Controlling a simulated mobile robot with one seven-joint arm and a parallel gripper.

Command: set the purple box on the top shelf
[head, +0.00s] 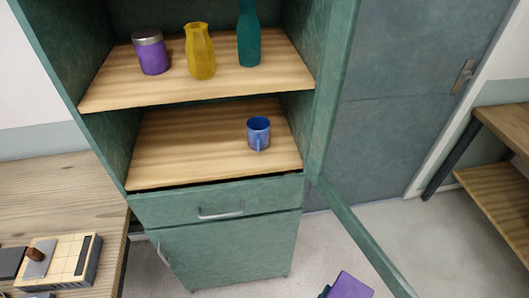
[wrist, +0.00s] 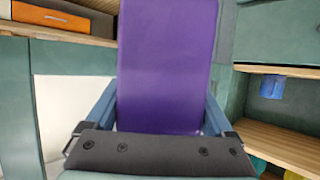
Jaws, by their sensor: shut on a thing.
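The purple box (head: 348,287) shows at the bottom edge of the head view, low in front of the cabinet and partly cut off. My gripper (head: 325,292) is barely visible beside it. In the wrist view the box (wrist: 167,65) stands between the two blue-grey fingers of my gripper (wrist: 160,112), which are shut on it. The upper visible shelf (head: 120,93) of the green cabinet holds a purple jar (head: 151,55) with a grey lid, a yellow vase (head: 200,52) and a teal bottle (head: 249,38). The cabinet's top is out of view.
A blue mug (head: 258,132) stands on the lower shelf (head: 190,150), which has free room at left. A green panel edge (head: 365,235), apparently the open cabinet door, runs right of the cabinet. A wooden table (head: 65,195) is at left, a wooden rack (head: 500,185) at right.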

